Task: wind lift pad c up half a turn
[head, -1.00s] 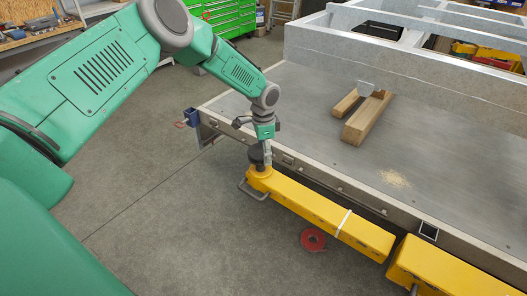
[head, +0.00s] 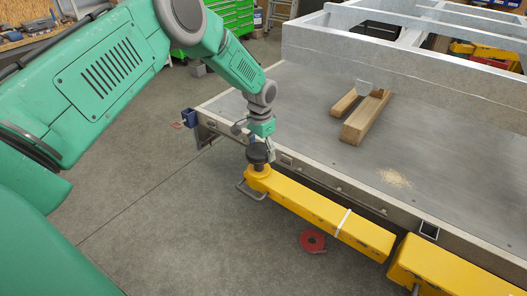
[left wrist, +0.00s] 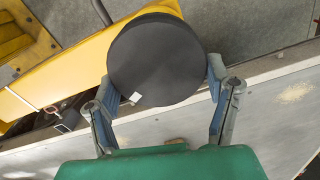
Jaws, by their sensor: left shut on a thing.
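A round black pad (head: 257,154) tops the near-left end of a yellow beam (head: 310,206) along the trailer frame's edge. I take it for lift pad c; no letter is readable. In the left wrist view the pad (left wrist: 157,58) is a wide dark disc with a small white mark (left wrist: 135,97) on its rim. My left gripper (head: 264,140) is at the pad, its fingers on opposite sides of it, shut on it. The pad's underside and stem are mostly hidden. My right gripper is not in view.
A grey trailer deck (head: 300,103) lies right of the pad, with wooden blocks (head: 364,118) and sawdust (head: 394,178) on it. A bent handle (head: 251,191) sticks out beside the beam's end. A red ring (head: 312,240) lies on the floor. The floor at left is clear.

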